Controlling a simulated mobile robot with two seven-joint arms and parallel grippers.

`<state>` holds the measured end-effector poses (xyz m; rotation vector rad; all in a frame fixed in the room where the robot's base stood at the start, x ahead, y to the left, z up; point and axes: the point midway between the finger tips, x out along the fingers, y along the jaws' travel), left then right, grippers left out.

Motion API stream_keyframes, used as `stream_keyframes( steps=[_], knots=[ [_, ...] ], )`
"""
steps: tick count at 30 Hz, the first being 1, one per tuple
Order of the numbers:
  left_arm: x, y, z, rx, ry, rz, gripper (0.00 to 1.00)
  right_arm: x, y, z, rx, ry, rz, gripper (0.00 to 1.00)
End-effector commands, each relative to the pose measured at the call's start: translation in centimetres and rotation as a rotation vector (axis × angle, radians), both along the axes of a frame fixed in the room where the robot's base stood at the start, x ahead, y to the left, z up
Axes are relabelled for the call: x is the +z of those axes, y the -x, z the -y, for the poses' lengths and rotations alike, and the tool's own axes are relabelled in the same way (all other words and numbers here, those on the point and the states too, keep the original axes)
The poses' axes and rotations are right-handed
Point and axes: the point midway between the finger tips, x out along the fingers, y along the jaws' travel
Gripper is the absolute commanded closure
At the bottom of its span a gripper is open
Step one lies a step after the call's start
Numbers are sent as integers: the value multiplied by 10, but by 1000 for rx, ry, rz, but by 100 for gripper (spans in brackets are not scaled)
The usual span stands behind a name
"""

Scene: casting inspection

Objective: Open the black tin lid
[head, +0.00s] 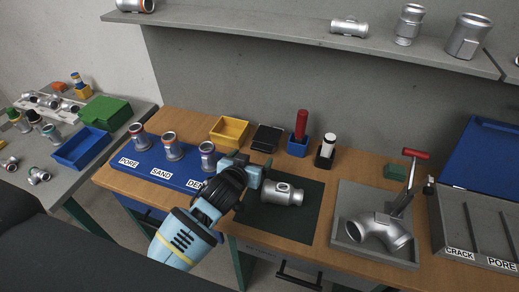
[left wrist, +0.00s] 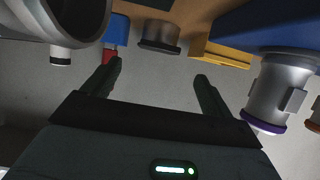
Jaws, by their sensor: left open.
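The black tin (head: 268,138) stands at the back of the wooden bench, between a yellow bin and a blue holder. Its dark top appears to lie flat on it. The tin also shows at the top of the left wrist view (left wrist: 160,38), which is upside down, in the gap between the fingers and beyond them. My left gripper (head: 252,174) is open and empty, in front of the tin and apart from it. Its two dark fingers show in the left wrist view (left wrist: 157,80). My right gripper is not in view.
A silver casting (head: 283,195) lies on the dark mat (head: 297,225) close to my left gripper. The yellow bin (head: 228,132) and blue holder (head: 298,147) flank the tin. Castings stand on the blue board (head: 188,176) at left. A shelf (head: 270,38) runs above.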

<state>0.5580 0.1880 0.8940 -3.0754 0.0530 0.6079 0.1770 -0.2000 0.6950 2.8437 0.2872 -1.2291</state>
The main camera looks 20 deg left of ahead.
Motion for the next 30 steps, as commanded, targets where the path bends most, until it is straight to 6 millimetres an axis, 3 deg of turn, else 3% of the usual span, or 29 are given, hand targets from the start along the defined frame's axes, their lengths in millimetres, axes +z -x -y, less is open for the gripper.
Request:
stream_keyframes(
  steps=[15,28,30],
  knots=[
    [-25,-58,2,0,0,-2,15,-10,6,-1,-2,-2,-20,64],
    [-26,-65,2,0,0,0,15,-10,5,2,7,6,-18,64],
    [-26,-65,2,0,0,0,24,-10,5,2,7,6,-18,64]
  ],
)
